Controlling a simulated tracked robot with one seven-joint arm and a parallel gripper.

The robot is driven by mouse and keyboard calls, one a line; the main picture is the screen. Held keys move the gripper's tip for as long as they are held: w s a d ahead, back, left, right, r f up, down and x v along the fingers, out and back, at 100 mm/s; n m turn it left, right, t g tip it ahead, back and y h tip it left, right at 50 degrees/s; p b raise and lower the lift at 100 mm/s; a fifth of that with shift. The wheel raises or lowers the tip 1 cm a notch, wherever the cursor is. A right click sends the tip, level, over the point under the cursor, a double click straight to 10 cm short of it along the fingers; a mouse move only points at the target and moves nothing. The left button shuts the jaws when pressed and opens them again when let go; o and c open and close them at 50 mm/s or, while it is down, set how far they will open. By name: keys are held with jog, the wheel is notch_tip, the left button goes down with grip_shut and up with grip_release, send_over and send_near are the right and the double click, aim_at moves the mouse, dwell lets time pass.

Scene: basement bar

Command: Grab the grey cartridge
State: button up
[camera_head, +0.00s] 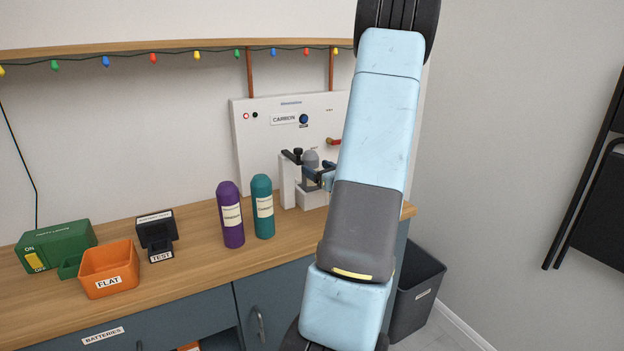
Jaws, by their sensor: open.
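The grey cartridge (311,158) stands upright in the white carbonator unit (284,121) at the back of the counter. Only its rounded top and part of its body show. My gripper (316,174) is open at the cartridge, with its dark fingers in front of and beside it. I cannot tell whether the fingers touch it. My blue and grey arm hides the right part of the unit and most of the gripper's wrist.
A purple bottle (231,215) and a teal bottle (263,207) stand left of the unit on the wooden counter (190,266). Further left are a black tester (157,234), an orange bin (108,268) and a green box (55,246). A dark bin (417,287) stands on the floor at right.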

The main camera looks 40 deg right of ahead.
jog(key=shift+w+d, duration=0.15)
jog(key=shift+w, duration=2.75)
jog(key=c, duration=1)
